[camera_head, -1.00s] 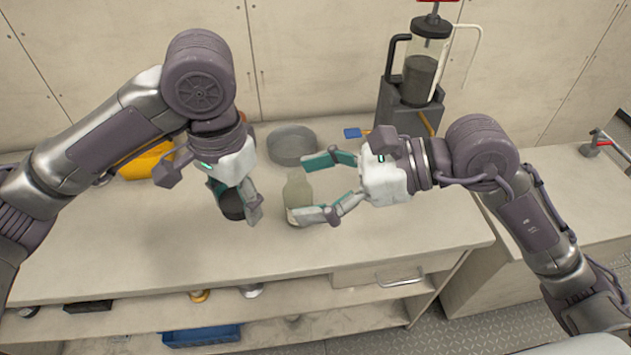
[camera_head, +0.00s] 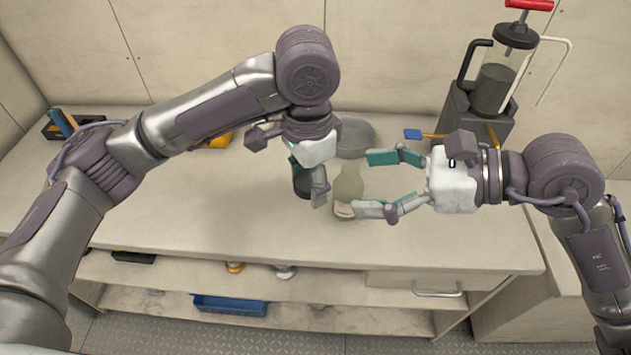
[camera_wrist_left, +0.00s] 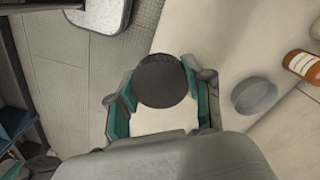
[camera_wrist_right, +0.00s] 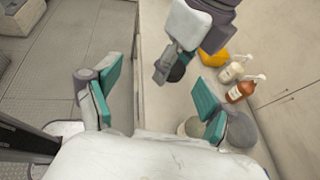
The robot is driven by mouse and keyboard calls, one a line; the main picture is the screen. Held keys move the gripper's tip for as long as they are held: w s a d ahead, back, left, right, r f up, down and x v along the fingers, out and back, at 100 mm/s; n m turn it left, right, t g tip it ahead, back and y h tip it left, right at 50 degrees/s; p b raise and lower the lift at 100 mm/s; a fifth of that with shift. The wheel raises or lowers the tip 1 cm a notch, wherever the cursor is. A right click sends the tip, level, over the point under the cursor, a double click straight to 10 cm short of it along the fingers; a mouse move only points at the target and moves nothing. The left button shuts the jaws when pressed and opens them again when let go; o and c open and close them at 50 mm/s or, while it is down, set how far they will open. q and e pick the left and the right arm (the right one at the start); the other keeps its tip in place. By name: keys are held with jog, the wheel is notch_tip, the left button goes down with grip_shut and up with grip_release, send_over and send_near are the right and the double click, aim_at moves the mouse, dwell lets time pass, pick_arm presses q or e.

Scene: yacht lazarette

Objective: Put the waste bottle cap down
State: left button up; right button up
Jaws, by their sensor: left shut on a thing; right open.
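The waste bottle cap is a black round piece (camera_head: 302,185). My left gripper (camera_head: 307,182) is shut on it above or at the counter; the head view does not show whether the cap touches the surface. In the left wrist view the cap (camera_wrist_left: 161,80) sits between the fingers. A pale greenish bottle (camera_head: 349,184) stands on the counter just right of the cap, apart from it. My right gripper (camera_head: 370,184) is open, its fingertips beside the bottle. In the right wrist view one finger partly hides the bottle (camera_wrist_right: 190,126).
A round grey dish (camera_head: 356,138) stands behind the bottle. A pump canister (camera_head: 494,85) stands at the back right. An orange bottle (camera_wrist_right: 241,91) and a yellow thing (camera_wrist_right: 213,58) are at the back. The counter (camera_head: 190,190) is clear at front left. A blue bin (camera_head: 230,305) is below.

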notch_tip(320, 180, up, 5)
jog(key=s+a, duration=0.2)
jog(key=a, duration=0.1)
pick_arm(q)
jog(key=s+a+r+n, duration=0.4)
jog(key=a+r+n, duration=0.2)
jog(key=r, duration=0.1)
jog(key=shift+s+a+r, duration=0.15)
jog(key=shift+s+r, duration=0.2)
jog(key=shift+r, duration=0.05)
pick_arm(e)
jog(key=x, duration=1.1)
jog(key=shift+w+a+f, duration=0.1)
jog(key=shift+w+f, duration=0.15)
jog(key=shift+w, duration=0.1)
jog(key=c, duration=1.2)
pick_arm(q)
jog(key=o, duration=1.5)
